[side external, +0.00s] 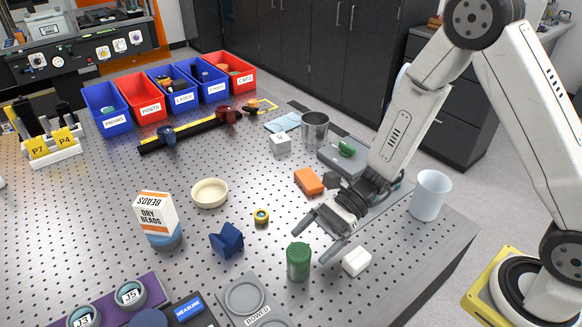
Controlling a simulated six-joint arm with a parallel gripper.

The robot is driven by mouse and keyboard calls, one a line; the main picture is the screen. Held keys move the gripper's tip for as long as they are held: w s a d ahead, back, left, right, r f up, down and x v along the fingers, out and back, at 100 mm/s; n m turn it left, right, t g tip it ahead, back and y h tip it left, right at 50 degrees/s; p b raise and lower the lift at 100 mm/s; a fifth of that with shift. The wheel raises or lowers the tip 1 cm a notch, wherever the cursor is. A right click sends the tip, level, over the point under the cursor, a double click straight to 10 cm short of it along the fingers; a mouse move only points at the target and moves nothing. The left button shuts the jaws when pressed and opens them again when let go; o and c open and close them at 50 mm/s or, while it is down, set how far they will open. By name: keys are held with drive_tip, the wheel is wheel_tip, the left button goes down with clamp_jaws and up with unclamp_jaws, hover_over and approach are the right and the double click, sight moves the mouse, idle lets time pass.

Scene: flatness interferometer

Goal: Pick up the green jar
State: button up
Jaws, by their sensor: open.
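The green jar (299,263) stands upright on the perforated metal table, near the front and right of the middle. It has a dotted green lid. My gripper (314,241) is open, with its two fingers reaching down and left just above and behind the jar. The fingers look apart from the jar, but the exact gap in depth cannot be told. Nothing is between the fingers.
A white block (356,261) lies close right of the jar, and a blue V-shaped block (227,240) stands to its left. A grey round-welled tray (246,296) is in front. A beads box (158,219), cream bowl (210,193), orange block (309,181) and white cup (430,195) stand around.

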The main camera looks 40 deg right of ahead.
sight(299, 255)
drive_tip(key=shift+x, duration=2.1)
drive_tip(key=c, duration=1.3)
drive_tip(key=shift+r, duration=0.1)
drive_tip(key=shift+r, duration=4.9)
